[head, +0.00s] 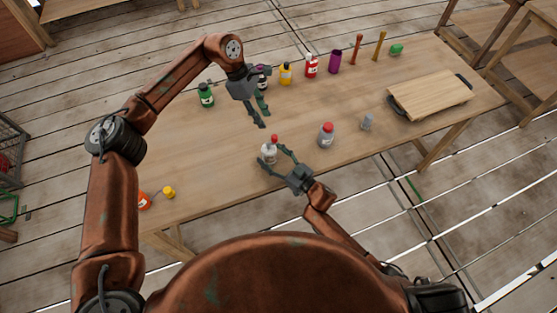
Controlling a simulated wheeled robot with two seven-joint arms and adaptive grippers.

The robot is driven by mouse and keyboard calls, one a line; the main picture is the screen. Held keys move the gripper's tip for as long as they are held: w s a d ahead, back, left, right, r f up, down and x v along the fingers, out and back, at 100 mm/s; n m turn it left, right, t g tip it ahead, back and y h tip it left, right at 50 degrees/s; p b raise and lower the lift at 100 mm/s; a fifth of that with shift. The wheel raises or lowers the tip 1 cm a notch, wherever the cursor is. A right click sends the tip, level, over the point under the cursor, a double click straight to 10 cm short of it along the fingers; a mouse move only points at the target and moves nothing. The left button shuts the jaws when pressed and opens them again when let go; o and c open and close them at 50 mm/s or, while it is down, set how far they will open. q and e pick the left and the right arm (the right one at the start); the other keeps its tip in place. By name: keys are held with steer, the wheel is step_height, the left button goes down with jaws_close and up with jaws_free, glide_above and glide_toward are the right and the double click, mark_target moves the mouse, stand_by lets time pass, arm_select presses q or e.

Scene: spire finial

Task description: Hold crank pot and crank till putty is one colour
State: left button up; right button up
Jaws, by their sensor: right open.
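No pot with a clear crank can be made out at this size. A small whitish bottle or pot (268,153) with a red top stands near the table's front edge. My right gripper (269,154) is open, its fingers reaching toward this pot from the front right; whether they touch it I cannot tell. My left gripper (264,117) hangs above the middle of the table, behind the pot, pointing down with its fingers apart and nothing visible between them. A grey bottle with a red cap (326,137) stands to the right. The putty is not visible.
On the wooden table (220,140), a back row holds green (206,96), yellow (285,74) and red (311,67) bottles, a purple cup (335,62) and upright sticks. An orange item (144,201) sits at left.

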steer(key=shift+x, duration=0.8)
steer(key=shift+c, duration=0.5)
steer(key=c, duration=1.3)
